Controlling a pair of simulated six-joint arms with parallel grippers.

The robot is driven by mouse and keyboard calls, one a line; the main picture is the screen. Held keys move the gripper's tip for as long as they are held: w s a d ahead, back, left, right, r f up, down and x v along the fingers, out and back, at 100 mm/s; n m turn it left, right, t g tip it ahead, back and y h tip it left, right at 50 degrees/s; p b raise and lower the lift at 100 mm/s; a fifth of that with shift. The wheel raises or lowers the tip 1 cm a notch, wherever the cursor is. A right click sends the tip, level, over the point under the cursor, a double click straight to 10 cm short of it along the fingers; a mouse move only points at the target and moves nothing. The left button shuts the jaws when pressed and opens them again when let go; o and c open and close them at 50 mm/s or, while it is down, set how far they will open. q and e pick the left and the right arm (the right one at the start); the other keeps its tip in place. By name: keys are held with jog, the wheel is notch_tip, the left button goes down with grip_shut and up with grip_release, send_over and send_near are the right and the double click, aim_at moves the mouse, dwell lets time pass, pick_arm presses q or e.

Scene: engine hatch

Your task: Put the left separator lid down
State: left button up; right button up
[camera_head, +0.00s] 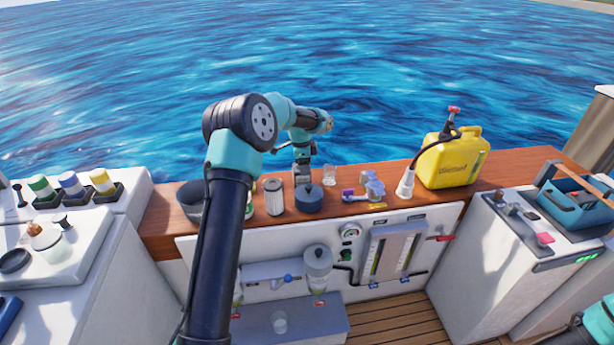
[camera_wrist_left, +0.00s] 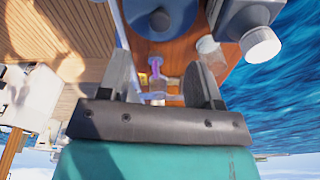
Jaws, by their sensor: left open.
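A dark blue-grey round lid (camera_head: 309,198) with a small knob on top rests on the wooden shelf top, knob up. It also shows at the top of the left wrist view (camera_wrist_left: 180,12). My left gripper (camera_head: 303,178) points down just above and behind this lid. In the left wrist view its two fingers (camera_wrist_left: 163,72) stand apart with nothing held between them, and the lid lies beyond them. A separator (camera_head: 318,262) with a pale top is mounted on the white front panel. My left arm hides part of the panel to its left. My right gripper is out of view.
A pale filter cylinder (camera_head: 274,197) stands left of the lid, and a clear glass (camera_head: 329,174) behind it. A dark bowl (camera_head: 190,203) is farther left. A purple-and-grey part (camera_head: 371,187) and a yellow jerrycan (camera_head: 450,160) stand right. Water lies behind the shelf.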

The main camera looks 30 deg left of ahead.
pick_arm(q)
jog(key=shift+a+r, duration=0.1)
jog(key=shift+r, duration=0.75)
jog(key=shift+s+f, duration=0.1)
jog(key=s+d+f+n+h, duration=0.1)
jog(key=s+d+f+n, duration=0.2)
jog(key=d+f, duration=0.25)
jog(key=s+d+f+n+t, duration=0.1)
jog(key=s+d+f+n, duration=0.1)
jog(key=d+f+n, duration=0.3)
jog(key=s+d+f+n+h, duration=0.1)
jog(key=s+d+f+n, duration=0.15)
jog(key=d+f, duration=0.35)
jog(key=s+d+f+n, duration=0.1)
jog(key=s+d+f, duration=0.1)
jog(key=s, duration=0.7)
jog(key=s+d+f+n, duration=0.1)
jog(key=s+f, duration=0.3)
jog(key=s, duration=0.6)
jog(key=s+d+f+n+g, duration=0.1)
jog(key=s+d+f, duration=0.2)
jog(key=s, duration=0.6)
jog(key=shift+s+d+f+h, duration=0.2)
jog(key=shift+d+f+h, duration=0.1)
jog(key=shift+f, duration=0.1)
jog(key=shift+a+n, duration=0.15)
jog(key=shift+n, duration=0.1)
